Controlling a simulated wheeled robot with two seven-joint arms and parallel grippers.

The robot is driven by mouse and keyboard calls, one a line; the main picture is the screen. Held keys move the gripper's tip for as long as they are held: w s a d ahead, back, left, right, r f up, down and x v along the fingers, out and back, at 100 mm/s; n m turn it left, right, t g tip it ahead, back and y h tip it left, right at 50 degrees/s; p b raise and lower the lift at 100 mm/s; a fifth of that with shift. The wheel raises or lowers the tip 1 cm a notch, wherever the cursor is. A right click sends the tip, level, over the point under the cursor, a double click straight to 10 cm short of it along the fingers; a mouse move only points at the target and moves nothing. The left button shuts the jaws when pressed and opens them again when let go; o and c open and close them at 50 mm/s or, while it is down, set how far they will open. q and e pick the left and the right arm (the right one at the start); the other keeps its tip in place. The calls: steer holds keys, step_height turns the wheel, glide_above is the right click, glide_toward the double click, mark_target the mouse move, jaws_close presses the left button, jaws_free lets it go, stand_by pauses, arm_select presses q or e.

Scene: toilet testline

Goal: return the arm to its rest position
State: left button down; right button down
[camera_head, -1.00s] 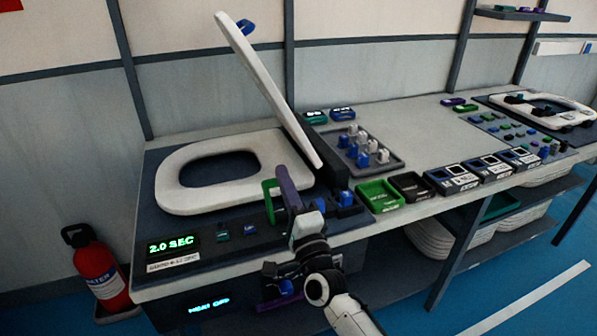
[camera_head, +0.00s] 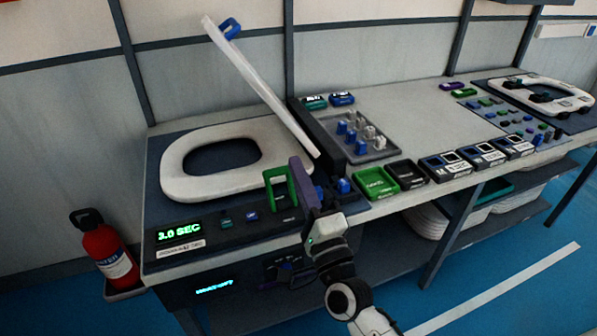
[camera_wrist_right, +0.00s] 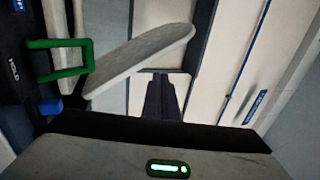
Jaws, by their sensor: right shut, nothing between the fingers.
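My right gripper (camera_head: 303,180) is in front of the toilet testing station in the head view, shut and empty, with purple-grey fingers pointing up. In the right wrist view its dark fingers (camera_wrist_right: 160,98) show close together against the wall panels. It overlaps the area right of the green handle (camera_head: 281,188), which also shows in the wrist view (camera_wrist_right: 60,60). The raised lid (camera_head: 262,88) leans back to the left over the white seat ring (camera_head: 180,173). My left gripper is not in view.
A display (camera_head: 179,232) reads 3.0 SEC. A green bin (camera_head: 376,183) and a black bin (camera_head: 408,173) stand right of the gripper, near a tray of blue and grey parts (camera_head: 388,148). A red extinguisher (camera_head: 105,252) stands at lower left.

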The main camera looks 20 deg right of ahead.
steer(key=s+a+f+n+g+y, duration=0.2)
steer(key=s+f+n+g, duration=0.4)
steer(key=f, duration=0.5)
steer(key=s+a+f+n+g+y, duration=0.25)
steer(key=s+f+n, duration=0.35)
steer(key=f, duration=0.5)
steer(key=s+d+f+n+g+h, duration=0.1)
steer(key=s+f+n+g, duration=0.4)
steer(key=s+f+n, duration=0.3)
steer(key=s+f, duration=0.4)
steer(key=s, duration=0.1)
steer(key=shift+d, duration=0.25)
steer(key=shift+w, duration=0.1)
stand_by(3.4)
